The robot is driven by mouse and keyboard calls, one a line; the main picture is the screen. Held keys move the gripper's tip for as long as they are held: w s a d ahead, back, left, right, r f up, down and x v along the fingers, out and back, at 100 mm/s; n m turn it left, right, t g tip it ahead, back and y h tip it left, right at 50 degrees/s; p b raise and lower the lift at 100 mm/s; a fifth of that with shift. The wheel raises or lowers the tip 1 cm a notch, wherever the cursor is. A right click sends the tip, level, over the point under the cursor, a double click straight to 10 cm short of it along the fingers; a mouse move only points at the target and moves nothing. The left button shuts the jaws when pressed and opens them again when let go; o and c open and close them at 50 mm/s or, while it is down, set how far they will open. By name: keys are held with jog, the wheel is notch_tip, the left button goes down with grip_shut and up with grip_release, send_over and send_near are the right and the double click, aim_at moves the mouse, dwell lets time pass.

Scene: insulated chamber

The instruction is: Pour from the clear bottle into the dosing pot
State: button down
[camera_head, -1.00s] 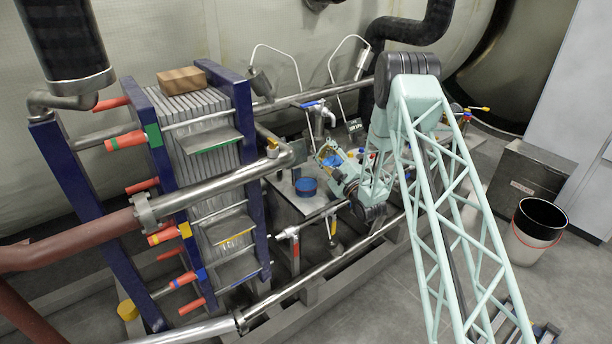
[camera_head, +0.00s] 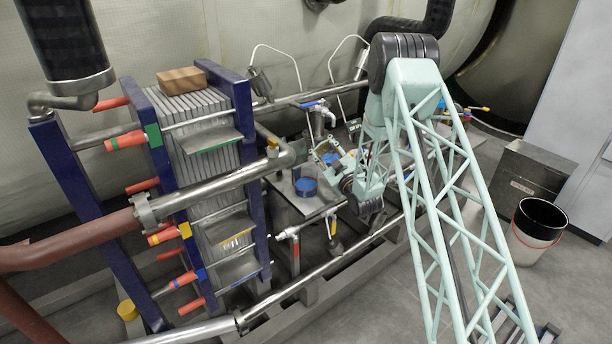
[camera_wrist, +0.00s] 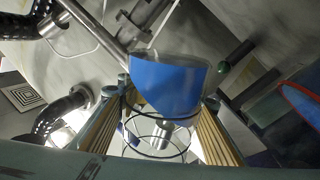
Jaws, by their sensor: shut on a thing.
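My gripper (camera_head: 327,154) is shut on the clear bottle in the head view, above and to the right of the dosing pot. The bottle is small there and partly hidden by the gripper. In the wrist view, the bottle (camera_wrist: 155,138) shows as thin ring outlines between the two tan fingers of my gripper (camera_wrist: 160,112). A bright blue mass (camera_wrist: 168,86) fills the area past the rings; it looks like blue contents, but I cannot be sure. The dosing pot (camera_head: 305,188) is a short, round blue pot standing on a grey metal table. No stream is visible between them.
The grey table (camera_head: 289,198) stands beside a plate stack with navy end frames (camera_head: 248,150). A steel pipe (camera_head: 225,187) crosses in front of the stack. A blue-handled tap (camera_head: 318,107) is behind the table. A white bucket (camera_head: 535,238) stands on the floor at right.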

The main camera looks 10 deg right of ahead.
jog(key=shift+w+d+f+m+g+h, duration=0.15)
jog(key=shift+f+m, duration=0.35)
jog(key=shift+m, duration=0.6)
jog(key=shift+d+f+m+g+h, duration=0.2)
jog(key=shift+f+m, duration=0.25)
jog(key=shift+m, duration=0.65)
jog(key=shift+w+d+f+m+g+h, duration=0.2)
jog(key=shift+f+m, duration=0.3)
jog(key=shift+m, duration=0.6)
jog(key=shift+s+f, duration=0.1)
jog(key=shift+a, duration=0.1)
